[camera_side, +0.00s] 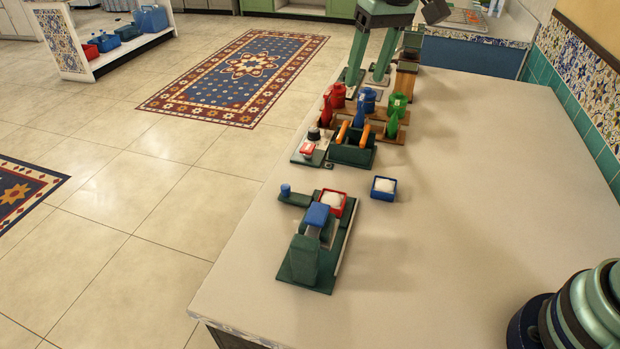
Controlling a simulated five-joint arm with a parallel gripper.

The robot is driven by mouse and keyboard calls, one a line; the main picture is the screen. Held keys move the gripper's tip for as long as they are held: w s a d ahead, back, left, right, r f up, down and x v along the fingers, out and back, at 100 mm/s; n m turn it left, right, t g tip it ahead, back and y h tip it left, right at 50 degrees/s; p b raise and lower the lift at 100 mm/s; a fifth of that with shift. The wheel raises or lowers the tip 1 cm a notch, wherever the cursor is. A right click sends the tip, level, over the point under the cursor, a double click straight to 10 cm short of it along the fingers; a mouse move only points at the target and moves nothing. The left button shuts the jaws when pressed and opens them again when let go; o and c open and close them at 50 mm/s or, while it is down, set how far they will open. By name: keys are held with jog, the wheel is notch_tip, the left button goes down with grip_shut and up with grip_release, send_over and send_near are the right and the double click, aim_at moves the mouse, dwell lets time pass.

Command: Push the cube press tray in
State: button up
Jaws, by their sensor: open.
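The cube press has a dark green base and post (302,262) with a blue head (317,213), and stands near the counter's left edge. A red tray (342,212) with something white in it sits at the press's far side, partly hidden by the blue head. I cannot tell how far in it is. A similar blue tray (374,193) with white contents sits apart on the counter to the right. My gripper (365,78) is at the far end of the counter, pointing down, its two green fingers apart and empty. It is well away from the press.
A green holder (352,155) with orange handles stands beyond the press. Behind it are red, blue and green containers (397,104) on wooden stands. A small green unit with a red piece (307,148) is to its left.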

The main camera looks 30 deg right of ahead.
jog(key=w+a+f+g, duration=0.2)
jog(key=w+a+f, duration=0.3)
jog(key=a+f, duration=0.25)
send_over(285, 187)
notch_tip(285, 187, down, 6)
jog(key=r, duration=0.1)
jog(key=shift+g+h, duration=0.3)
notch_tip(285, 187, down, 13)
jog(key=shift+r, duration=0.2)
grip_shut()
dwell(0.8)
